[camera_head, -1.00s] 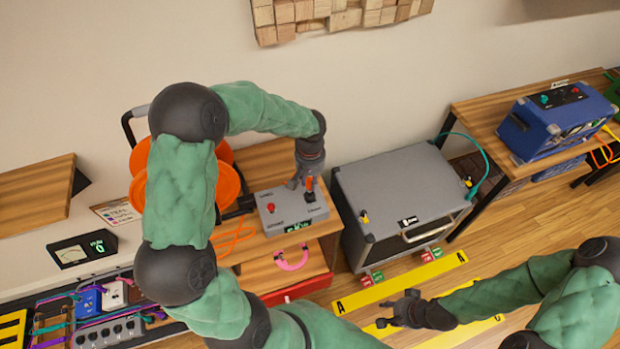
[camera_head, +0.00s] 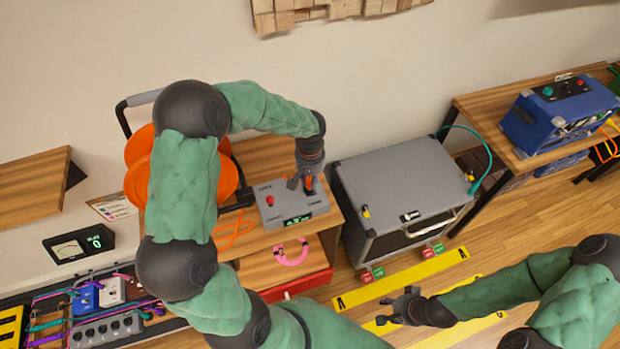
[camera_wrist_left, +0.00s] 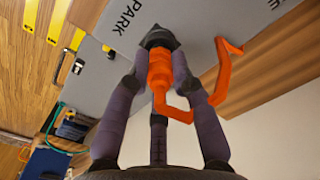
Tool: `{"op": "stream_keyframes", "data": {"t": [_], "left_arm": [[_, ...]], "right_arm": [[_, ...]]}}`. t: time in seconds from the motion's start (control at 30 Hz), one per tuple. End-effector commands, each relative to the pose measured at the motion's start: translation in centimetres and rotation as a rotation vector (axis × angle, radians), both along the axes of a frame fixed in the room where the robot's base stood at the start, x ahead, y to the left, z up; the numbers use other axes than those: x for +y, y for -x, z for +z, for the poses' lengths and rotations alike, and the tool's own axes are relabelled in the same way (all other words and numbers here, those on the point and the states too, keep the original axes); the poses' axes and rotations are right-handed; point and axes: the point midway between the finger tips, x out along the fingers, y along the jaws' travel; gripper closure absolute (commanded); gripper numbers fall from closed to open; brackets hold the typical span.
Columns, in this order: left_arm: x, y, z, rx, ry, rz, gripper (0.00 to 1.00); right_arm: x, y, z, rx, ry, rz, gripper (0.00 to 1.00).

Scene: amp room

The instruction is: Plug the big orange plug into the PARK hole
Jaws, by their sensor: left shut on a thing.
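The big orange plug (camera_wrist_left: 160,72) is held between the fingers of my left gripper (camera_wrist_left: 162,58), with its orange cable looping to the right. Its dark front end meets the grey panel next to the word PARK (camera_wrist_left: 124,16) in the wrist view; the hole is hidden, so I cannot tell how deep it sits. In the head view, my left gripper (camera_head: 306,184) is over the right part of the grey box (camera_head: 285,213), which has a red button. My right gripper (camera_head: 390,308) is apart from it, above the floor, fingers spread and empty.
A large orange cable reel (camera_head: 228,175) stands left of the box, partly behind my left arm. A grey wheeled case (camera_head: 400,180) stands close on the right. A blue amp (camera_head: 560,112) is on a far-right table. Yellow strips (camera_head: 400,280) mark the floor.

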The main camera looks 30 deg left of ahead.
Motion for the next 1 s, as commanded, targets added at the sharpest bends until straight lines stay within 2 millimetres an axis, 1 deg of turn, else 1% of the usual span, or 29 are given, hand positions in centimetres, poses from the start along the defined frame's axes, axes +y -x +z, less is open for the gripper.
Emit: {"op": "stream_keyframes", "data": {"t": [0.47,0.5,0.57,0.87,1.0], "left_arm": [[0.00,-0.01,-0.02,0.000,0.000,0.000,1.00],[0.00,-0.01,-0.02,0.000,0.000,0.000,0.65],[0.00,-0.01,-0.02,0.000,0.000,0.000,0.48],[0.00,0.00,-0.01,0.000,0.000,0.000,0.48],[0.00,-0.07,0.63,-0.002,0.000,0.000,0.48]], "right_arm": [[0.00,-0.01,-0.01,0.000,0.000,0.000,0.60],[0.00,-0.01,-0.01,0.000,0.000,0.000,0.60],[0.00,-0.01,-0.01,0.000,0.000,0.000,0.60],[-0.01,-0.01,-0.01,0.000,0.000,0.000,0.60],[-0.01,-0.01,-0.01,0.000,0.000,0.000,0.60]]}}
